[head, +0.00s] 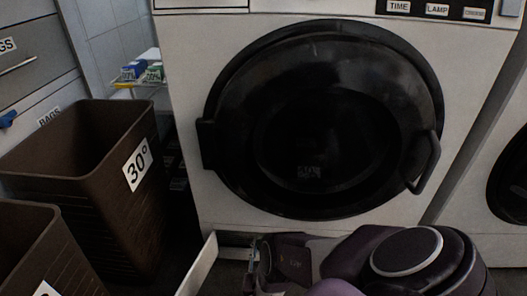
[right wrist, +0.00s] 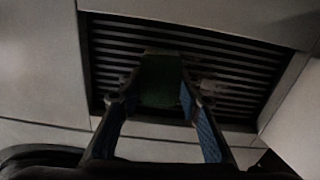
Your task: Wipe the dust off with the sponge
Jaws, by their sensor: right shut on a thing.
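In the right wrist view a green sponge (right wrist: 160,82) is held between the two fingers of my right gripper (right wrist: 160,100), which is shut on it. The sponge is in front of a dark slatted grille (right wrist: 115,48) set in a pale panel; I cannot tell whether it touches the slats. A greyish patch that looks like dust (right wrist: 213,86) shows on the slats just right of the sponge. In the head view my right arm reaches low under the machine's round door, and its gripper (head: 258,250) is mostly hidden. My left gripper is not in view.
A white machine with a round black door (head: 320,120) and a side handle fills the head view. An open white flap (head: 200,266) stands out at its lower left. Brown baskets (head: 120,200) stand at left, close to the machine. Small boxes (head: 140,71) sit on a shelf behind.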

